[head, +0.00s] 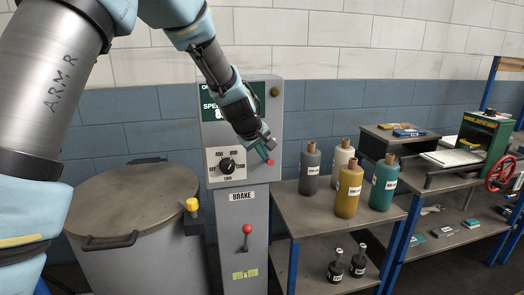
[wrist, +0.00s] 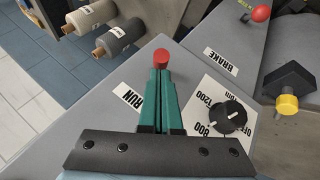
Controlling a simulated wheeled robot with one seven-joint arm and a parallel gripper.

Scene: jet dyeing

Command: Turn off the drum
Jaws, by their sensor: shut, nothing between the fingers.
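A grey control cabinet (head: 262,120) stands against the wall. Its black speed dial (head: 227,166), on a white numbered plate, also shows in the wrist view (wrist: 228,117). My gripper (head: 267,155) is shut and empty in front of the panel, right of the dial. In the wrist view its green fingers (wrist: 160,78) point at a red knob (wrist: 161,57) beside a RUN label (wrist: 128,95). Whether they touch the knob is unclear. The red-knobbed BRAKE lever (head: 247,230) is lower on the cabinet. My arm partly hides the green speed sign (head: 212,104).
A large grey vessel with a brown lid (head: 140,197) stands at left, with a yellow knob (head: 192,204) beside it. A shelf (head: 310,222) with several bottles is right of the cabinet. A bench with a red handwheel (head: 500,171) is farther right.

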